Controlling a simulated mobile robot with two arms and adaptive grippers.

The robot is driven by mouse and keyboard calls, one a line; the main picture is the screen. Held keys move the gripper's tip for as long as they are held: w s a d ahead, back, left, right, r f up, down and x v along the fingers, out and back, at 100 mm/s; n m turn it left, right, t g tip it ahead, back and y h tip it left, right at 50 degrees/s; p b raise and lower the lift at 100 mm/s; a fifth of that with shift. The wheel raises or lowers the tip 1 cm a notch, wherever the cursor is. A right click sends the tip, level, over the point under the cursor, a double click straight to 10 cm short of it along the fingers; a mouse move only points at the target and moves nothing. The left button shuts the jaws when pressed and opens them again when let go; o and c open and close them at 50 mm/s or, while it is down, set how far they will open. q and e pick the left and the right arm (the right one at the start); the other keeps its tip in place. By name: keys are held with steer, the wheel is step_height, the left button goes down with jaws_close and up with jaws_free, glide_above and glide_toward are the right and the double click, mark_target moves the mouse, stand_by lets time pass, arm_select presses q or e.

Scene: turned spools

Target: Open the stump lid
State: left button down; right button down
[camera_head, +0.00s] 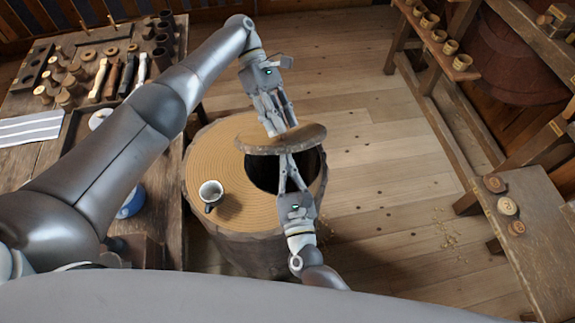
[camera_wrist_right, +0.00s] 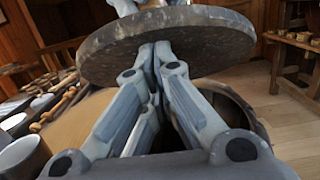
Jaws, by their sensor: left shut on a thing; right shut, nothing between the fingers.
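The stump (camera_head: 213,160) stands in the middle of the head view, with a dark round opening (camera_head: 262,174) in its top. The round wooden lid (camera_head: 300,136) is tilted and raised above the opening; it also shows in the right wrist view (camera_wrist_right: 205,38). My left gripper (camera_head: 281,126) is shut on the lid from the far side, its fingertips partly hidden. My right gripper (camera_head: 287,158) is shut and empty, its fingertips close under the lid's near edge. In the wrist view its fingertips (camera_wrist_right: 152,48) meet just below the lid; I cannot tell whether they touch it.
A mug (camera_head: 211,195) stands on the stump top left of the opening. A workbench (camera_head: 40,160) with tools, spools and a striped cloth (camera_head: 30,129) is at the left. A low bench (camera_head: 535,235) with small round pieces is at the right.

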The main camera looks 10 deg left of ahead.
arm_select(q)
steer(key=shift+s+f, duration=0.15)
steer(key=shift+f, duration=0.1)
arm_select(e)
steer(key=shift+w+r, duration=0.25)
steer(key=shift+r, duration=0.3)
arm_select(q)
steer(key=c, duration=1.1)
jaws_free()
arm_select(e)
steer(key=shift+f, duration=0.1)
arm_select(q)
steer(key=shift+r, duration=0.15)
arm_select(e)
steer(key=shift+s+f, duration=0.1)
